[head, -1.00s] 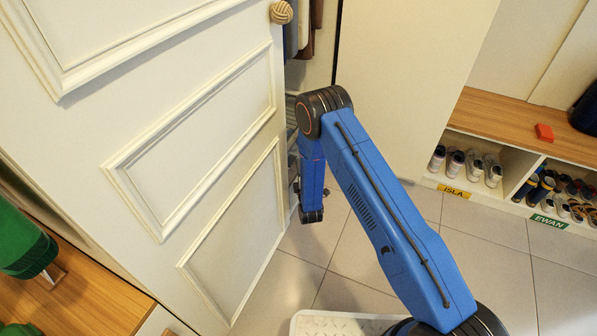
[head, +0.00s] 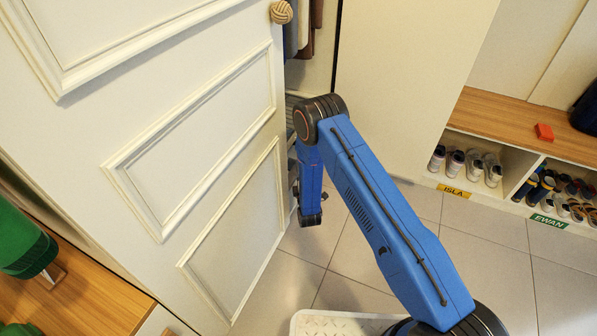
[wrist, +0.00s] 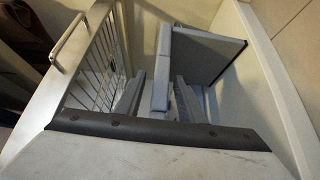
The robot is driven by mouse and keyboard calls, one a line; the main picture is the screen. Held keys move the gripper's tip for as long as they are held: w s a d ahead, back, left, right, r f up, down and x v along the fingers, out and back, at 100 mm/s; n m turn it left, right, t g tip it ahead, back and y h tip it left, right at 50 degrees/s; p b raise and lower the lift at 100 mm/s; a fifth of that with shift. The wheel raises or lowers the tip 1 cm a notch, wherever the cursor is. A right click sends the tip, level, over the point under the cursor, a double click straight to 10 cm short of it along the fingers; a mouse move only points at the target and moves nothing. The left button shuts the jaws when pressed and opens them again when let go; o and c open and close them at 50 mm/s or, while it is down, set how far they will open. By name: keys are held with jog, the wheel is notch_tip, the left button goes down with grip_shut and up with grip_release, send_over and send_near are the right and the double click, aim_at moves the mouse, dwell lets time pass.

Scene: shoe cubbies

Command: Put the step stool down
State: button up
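The step stool (wrist: 207,54) is a grey thing with flat panels, seen in the wrist view inside a narrow closet space. A narrow upright grey edge of it (wrist: 161,80) stands between the two grey fingers of my gripper (wrist: 160,76). The fingers look spread, with a thin gap on each side of that edge. The stool's lower part is hidden by the pale, dark-edged surface close to the camera. In the head view my gripper and the stool are hidden behind the open white door.
The white door (head: 205,150) stands open left of my arm. A wire rack (wrist: 98,65) with a metal handle (wrist: 68,42) is close on the left in the wrist view. Shoe cubbies (head: 515,165) stand at right.

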jog(key=shift+r, duration=0.1)
jog(key=v, duration=1.2)
